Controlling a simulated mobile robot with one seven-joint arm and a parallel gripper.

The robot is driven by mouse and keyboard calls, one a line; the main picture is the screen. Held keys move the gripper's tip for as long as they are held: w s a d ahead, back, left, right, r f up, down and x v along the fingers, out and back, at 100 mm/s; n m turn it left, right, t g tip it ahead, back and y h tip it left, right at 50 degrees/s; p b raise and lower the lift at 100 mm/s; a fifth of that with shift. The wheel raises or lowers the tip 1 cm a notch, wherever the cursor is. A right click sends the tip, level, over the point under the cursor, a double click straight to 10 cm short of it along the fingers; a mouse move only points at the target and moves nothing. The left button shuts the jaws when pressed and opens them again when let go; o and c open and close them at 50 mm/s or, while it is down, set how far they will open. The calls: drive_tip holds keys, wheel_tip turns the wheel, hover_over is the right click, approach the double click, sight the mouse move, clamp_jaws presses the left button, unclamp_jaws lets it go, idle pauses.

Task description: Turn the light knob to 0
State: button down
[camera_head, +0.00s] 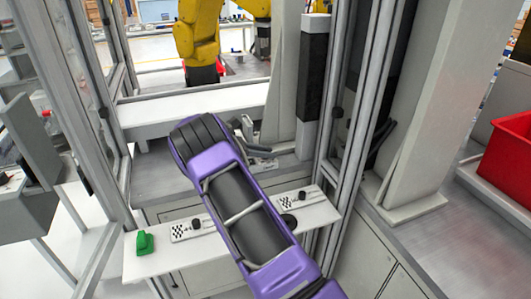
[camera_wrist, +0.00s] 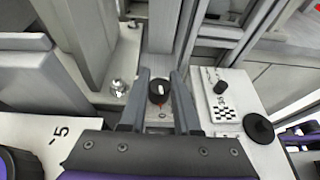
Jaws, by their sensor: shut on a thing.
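In the wrist view, a small black round knob (camera_wrist: 158,92) with a white mark on its face sits on a light grey surface. My gripper (camera_wrist: 161,82) has its two grey fingers on either side of this knob and is shut on it. The white mark points roughly up in the picture. A small reddish spot shows just below the knob. I cannot read a number scale around it. In the head view, my purple arm covers the middle of the scene, and I cannot make out the gripped knob there.
A white shelf (camera_head: 165,262) carries a green part (camera_head: 144,243), two patterned plates with black knobs (camera_head: 197,223) (camera_head: 302,195), and a black disc (camera_head: 288,221). Grey frame posts (camera_head: 352,110) stand close on both sides. A red bin (camera_head: 505,165) is at right. A yellow arm (camera_head: 197,40) stands behind.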

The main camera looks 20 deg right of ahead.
drive_tip(key=c, duration=0.6)
unclamp_jaws()
drive_tip(key=v, duration=1.7)
drive_tip(key=shift+w+a, duration=0.1)
drive_tip(key=shift+a, duration=0.15)
drive_tip(key=shift+r, duration=0.1)
